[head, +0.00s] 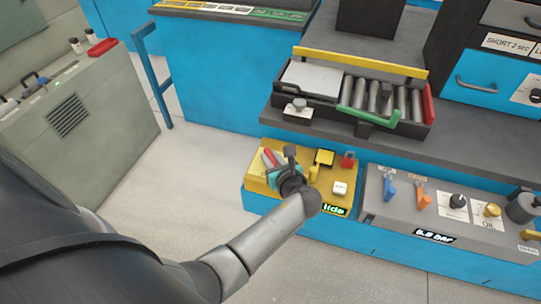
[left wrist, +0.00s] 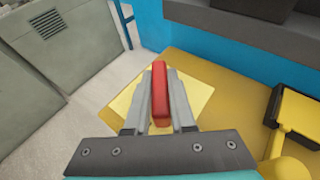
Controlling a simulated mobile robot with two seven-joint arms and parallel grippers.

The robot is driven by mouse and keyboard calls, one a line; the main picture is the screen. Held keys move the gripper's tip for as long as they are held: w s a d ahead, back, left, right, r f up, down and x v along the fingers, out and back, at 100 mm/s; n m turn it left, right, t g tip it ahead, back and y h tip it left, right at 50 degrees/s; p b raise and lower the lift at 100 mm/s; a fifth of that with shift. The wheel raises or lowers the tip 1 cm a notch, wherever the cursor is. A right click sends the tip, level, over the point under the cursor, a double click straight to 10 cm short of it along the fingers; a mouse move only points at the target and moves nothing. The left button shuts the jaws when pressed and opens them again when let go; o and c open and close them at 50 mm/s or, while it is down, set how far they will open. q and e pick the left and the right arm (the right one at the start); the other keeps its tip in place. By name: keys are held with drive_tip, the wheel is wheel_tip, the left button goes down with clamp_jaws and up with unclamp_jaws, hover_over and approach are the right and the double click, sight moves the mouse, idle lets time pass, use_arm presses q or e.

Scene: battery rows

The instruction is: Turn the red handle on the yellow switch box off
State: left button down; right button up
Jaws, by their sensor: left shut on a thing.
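The yellow switch box (head: 325,203) stands on the low blue bench in the middle of the head view, and its top also fills much of the left wrist view (left wrist: 227,100). The red handle (left wrist: 160,92) stands out from a pale yellow plate (left wrist: 200,93) on the box. My left gripper (left wrist: 159,98) is shut on the red handle, one grey finger on each side. In the head view my left gripper (head: 275,165) covers most of the handle. The handle's base is hidden. My right gripper is not in view.
On the same box are a yellow flap (head: 324,157), a red padlock-like part (head: 348,160) and a white button (head: 340,188). A grey panel (head: 440,228) with blue and orange levers adjoins at right. A roller tray (head: 330,100) stands behind. Floor at left is clear.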

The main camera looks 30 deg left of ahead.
use_arm(q)
drive_tip(key=shift+n+g+y, duration=0.8)
drive_tip(key=shift+n+g, duration=0.4)
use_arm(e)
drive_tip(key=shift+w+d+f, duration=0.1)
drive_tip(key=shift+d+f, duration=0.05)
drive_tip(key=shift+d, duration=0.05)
use_arm(q)
drive_tip(key=c, duration=0.8)
unclamp_jaws()
drive_tip(key=shift+o, duration=0.2)
drive_tip(key=shift+g, duration=0.3)
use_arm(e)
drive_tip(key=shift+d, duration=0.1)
